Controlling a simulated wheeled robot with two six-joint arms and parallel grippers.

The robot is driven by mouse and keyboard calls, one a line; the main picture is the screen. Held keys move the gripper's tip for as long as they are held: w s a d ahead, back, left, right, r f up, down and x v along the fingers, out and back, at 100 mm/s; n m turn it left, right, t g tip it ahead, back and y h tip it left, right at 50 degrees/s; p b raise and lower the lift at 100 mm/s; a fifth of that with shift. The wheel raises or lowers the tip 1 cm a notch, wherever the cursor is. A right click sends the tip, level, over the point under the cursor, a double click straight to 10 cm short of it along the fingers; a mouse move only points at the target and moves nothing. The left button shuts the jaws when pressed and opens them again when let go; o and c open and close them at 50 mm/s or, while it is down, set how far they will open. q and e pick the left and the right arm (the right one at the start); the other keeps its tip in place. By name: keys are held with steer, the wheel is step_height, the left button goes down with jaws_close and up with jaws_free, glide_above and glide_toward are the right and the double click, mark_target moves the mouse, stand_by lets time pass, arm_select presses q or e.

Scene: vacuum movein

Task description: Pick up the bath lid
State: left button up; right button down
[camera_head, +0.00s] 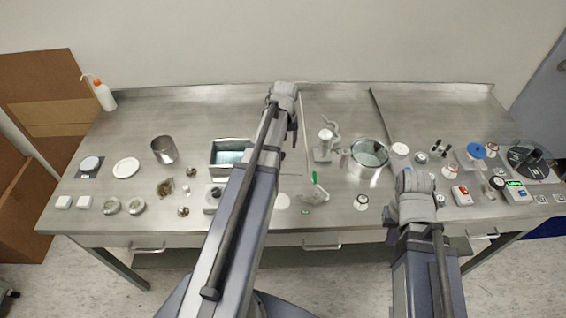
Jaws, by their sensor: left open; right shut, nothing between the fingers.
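The bath (231,146) is an open metal rectangular tub with bluish liquid, left of my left arm, which partly covers its right side. I cannot make out for sure which thing is the bath lid; no lid lies on the visible part of the bath. My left gripper (293,137) is open and empty, seen small at the far end of the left arm, above the table and right of the bath. My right gripper (389,215) is shut and empty near the table's front edge, mostly hidden by its own wrist.
The steel table (330,100) has clear room along its back. A metal beaker (164,150) and a white dish (126,168) stand left of the bath. A round glass-topped vessel (369,156) stands between the arms. Several small instruments crowd the right, with a blue-topped item (476,151).

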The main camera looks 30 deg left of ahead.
mark_target(282, 154)
arm_select(q)
steer(key=shift+w+a+f+b, duration=0.1)
steer(key=shift+a+f+b, duration=0.05)
steer(key=shift+f+b, duration=0.75)
steer(key=shift+a+f+b, duration=0.2)
steer(key=shift+f+b, duration=0.6)
steer(key=shift+f, duration=0.15)
steer(key=shift+w+a+f+b, duration=0.1)
steer(key=shift+a+f+b, duration=0.05)
steer(key=shift+f+b, duration=0.75)
steer(key=shift+s, duration=0.1)
steer(key=shift+r, duration=0.1)
steer(key=shift+c, duration=0.3)
jaws_close()
